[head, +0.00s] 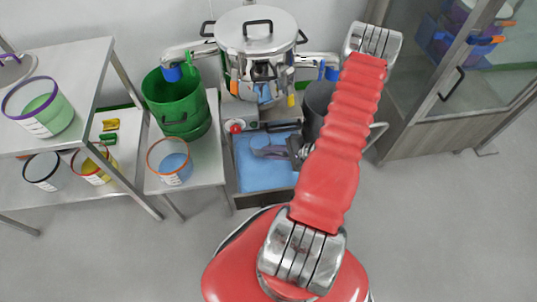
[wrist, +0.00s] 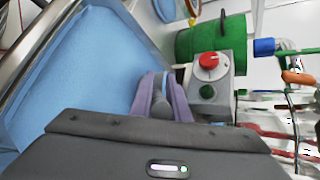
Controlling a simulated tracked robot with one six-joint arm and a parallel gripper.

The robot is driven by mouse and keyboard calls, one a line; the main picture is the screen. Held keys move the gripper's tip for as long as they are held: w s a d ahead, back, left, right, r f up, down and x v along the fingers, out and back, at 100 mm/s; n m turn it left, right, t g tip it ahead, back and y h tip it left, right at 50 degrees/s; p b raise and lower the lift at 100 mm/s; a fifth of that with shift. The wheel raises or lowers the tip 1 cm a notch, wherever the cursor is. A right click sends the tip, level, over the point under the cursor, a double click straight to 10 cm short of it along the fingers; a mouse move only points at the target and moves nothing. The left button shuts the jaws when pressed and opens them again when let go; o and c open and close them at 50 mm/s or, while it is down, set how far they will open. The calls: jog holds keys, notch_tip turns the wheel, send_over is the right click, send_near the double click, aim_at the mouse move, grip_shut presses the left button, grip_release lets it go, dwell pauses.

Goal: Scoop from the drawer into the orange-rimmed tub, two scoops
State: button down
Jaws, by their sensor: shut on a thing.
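The drawer (head: 236,187) stands open under the machine and holds a bed of light blue powder (head: 250,177). The powder also fills the left of the wrist view (wrist: 85,65). My gripper (head: 292,147) is at the drawer's right side, shut on a grey-purple scoop (head: 266,152) that lies over the powder in the head view. Whether the scoop holds powder cannot be told. In the wrist view my gripper (wrist: 160,100) shows a grey piece between purple parts. The orange-rimmed tub (head: 170,178) stands on the low table left of the drawer, with blue powder inside.
A green bucket (head: 180,110) stands behind the tub. A box with a red knob (head: 235,127) is above the drawer's left corner. A lidded steel pot (head: 256,32) sits above. Other rimmed tubs (head: 42,108) stand on the left shelves. A glass-fronted cabinet (head: 450,80) is at right.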

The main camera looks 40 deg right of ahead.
jog(key=shift+t, duration=0.7)
jog(key=shift+s+r, duration=0.25)
jog(key=shift+r, duration=0.45)
jog(key=shift+s+r, duration=0.2)
jog(key=shift+r, duration=0.45)
jog(key=shift+s+r, duration=0.25)
jog(key=shift+r, duration=0.45)
jog(key=shift+s+a, duration=0.1)
jog(key=shift+s, duration=0.1)
